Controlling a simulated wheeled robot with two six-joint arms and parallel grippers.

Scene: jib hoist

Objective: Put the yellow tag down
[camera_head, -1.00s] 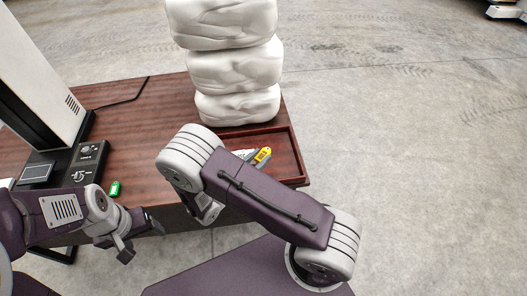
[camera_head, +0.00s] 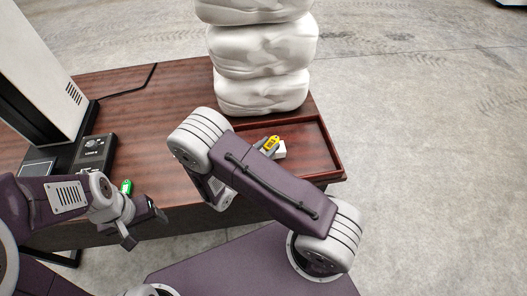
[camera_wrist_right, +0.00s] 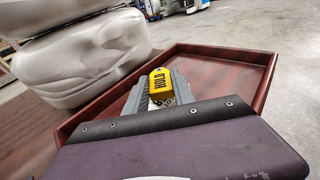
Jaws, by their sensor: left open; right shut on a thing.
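The yellow tag (camera_head: 271,143), with dark lettering, is over the wooden tray (camera_head: 335,160) at the table's right end. My right gripper (camera_head: 265,144) is shut on it. In the right wrist view the tag (camera_wrist_right: 161,86) reads HOLD and stands tilted between the fingertips (camera_wrist_right: 160,96). I cannot tell whether the tag touches the tray floor. My left gripper (camera_head: 145,228) is open and empty in front of the table's near edge.
A stack of white sacks (camera_head: 262,55) stands behind the tray. A dark device (camera_head: 93,152) stands at left.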

